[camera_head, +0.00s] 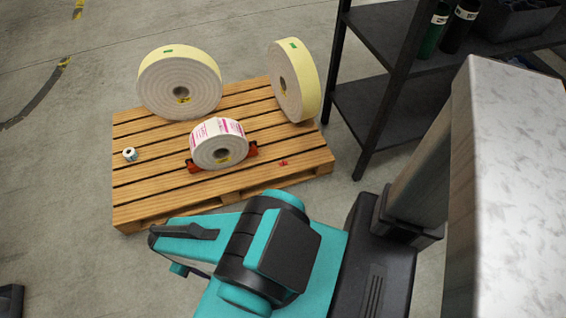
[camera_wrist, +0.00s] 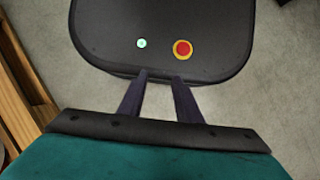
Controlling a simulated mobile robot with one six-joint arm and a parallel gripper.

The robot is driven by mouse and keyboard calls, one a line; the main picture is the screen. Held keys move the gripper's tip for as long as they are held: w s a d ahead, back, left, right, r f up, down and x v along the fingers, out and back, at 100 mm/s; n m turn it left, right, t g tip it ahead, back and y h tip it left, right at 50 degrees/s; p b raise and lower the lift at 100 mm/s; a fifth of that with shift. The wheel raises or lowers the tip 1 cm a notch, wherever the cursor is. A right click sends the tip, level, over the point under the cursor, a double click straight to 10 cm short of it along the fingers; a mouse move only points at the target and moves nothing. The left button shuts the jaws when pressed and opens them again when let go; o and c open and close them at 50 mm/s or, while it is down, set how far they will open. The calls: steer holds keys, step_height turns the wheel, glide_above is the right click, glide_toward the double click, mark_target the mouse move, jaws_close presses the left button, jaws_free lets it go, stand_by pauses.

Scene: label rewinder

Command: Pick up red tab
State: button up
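The red tab (camera_head: 283,163) is a very small red piece lying on the front right part of the wooden pallet (camera_head: 300,168) in the head view. It is to the right of the white label roll with pink print (camera_head: 230,127). My gripper (camera_wrist: 159,78) shows in the wrist view with its two dark fingers apart and nothing between them. It is away from the tab, which is not in the wrist view. In the head view my arm is in front of the pallet, and my gripper's fingers cannot be made out.
Two large cream rolls stand at the back left (camera_head: 180,85) and back right (camera_head: 294,80) of the pallet. Red-orange supports (camera_head: 252,149) flank the label roll. A tiny roll (camera_head: 129,154) is at left. A dark shelf (camera_head: 385,105) stands close on the right.

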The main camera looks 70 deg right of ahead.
steer(key=shift+o, duration=1.2)
steer(key=w+d+f+n+t+b, duration=0.1)
steer(key=w+d+f+b, duration=0.25)
steer(key=w+d, duration=0.2)
steer(key=w+d+f+n+b, duration=0.1)
steer(key=w+d+f+b, duration=0.25)
steer(key=d, duration=0.25)
steer(key=w+d+f+n+t+b, duration=0.1)
steer(key=w+d+b, duration=0.15)
steer(key=d, duration=0.65)
steer(key=w+d+f+n+b, duration=0.15)
steer(key=d+b, duration=0.25)
steer(key=d, duration=0.5)
steer(key=s+d+n+h+b, duration=0.1)
steer(key=s+d+b, duration=0.2)
steer(key=d, duration=0.7)
steer(key=s+d+r+n+h+b, duration=0.1)
steer(key=s+d+b, duration=0.3)
steer(key=d, duration=0.7)
steer(key=s+d+n+h+b, duration=0.1)
steer(key=s+d+b, duration=0.3)
steer(key=d, duration=0.7)
steer(key=shift+s+d+r, duration=0.15)
steer(key=shift+s+r, duration=0.2)
steer(key=shift+s, duration=0.15)
steer(key=shift+n, duration=0.25)
